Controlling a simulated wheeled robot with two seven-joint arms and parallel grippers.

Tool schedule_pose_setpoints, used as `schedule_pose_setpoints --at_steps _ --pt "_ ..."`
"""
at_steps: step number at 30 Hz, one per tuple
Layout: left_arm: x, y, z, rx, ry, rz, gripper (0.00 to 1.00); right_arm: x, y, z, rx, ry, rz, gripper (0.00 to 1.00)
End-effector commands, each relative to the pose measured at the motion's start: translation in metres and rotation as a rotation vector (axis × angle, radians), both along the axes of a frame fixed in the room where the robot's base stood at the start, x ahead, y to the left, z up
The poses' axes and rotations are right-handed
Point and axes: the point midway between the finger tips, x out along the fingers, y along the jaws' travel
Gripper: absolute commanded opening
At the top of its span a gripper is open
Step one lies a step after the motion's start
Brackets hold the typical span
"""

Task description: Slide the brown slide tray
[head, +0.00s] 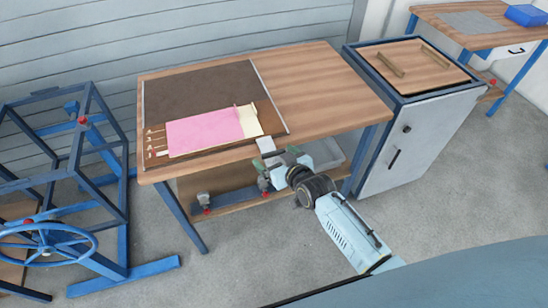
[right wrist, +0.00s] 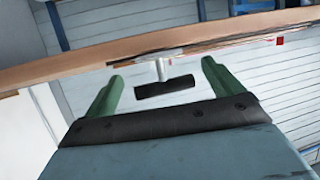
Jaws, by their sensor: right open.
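The brown slide tray (head: 190,88) is a dark, flat panel with light side edges, lying on the wooden bench top. A pink sheet (head: 205,132) and a cream strip (head: 249,121) lie on its front part. In the right wrist view, a black T-shaped handle (right wrist: 165,87) on a light metal bracket (right wrist: 161,66) stands out at the bench edge. My right gripper (right wrist: 162,72) is open, its green fingers on either side of the handle, with gaps visible. In the head view, my right gripper (head: 275,157) is at the bench's front edge. My left gripper is not visible.
A grey bin (head: 325,155) sits on the shelf under the bench. A blue-framed cabinet (head: 385,150) stands close on the right. A blue metal frame with a handwheel (head: 45,243) stands on the left. Grey floor is clear in front.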

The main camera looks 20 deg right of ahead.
Motion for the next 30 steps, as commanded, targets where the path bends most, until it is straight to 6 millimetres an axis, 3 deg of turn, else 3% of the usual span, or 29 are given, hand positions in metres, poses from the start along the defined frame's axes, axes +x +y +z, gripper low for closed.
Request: schedule_pose_setpoints --at_steps 5,14,27,30 --pt "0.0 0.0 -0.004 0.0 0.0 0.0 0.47 0.011 0.003 -0.005 -0.001 0.001 0.0 0.92" --pt "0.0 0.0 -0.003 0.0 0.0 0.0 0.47 0.013 0.003 -0.005 -0.001 0.001 0.0 0.92" --pt "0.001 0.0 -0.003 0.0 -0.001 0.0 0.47 0.013 0.001 -0.005 -0.002 0.0 -0.001 0.36" --pt "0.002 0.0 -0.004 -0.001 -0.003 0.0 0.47 0.015 -0.002 -0.005 -0.004 -0.001 -0.006 0.36"
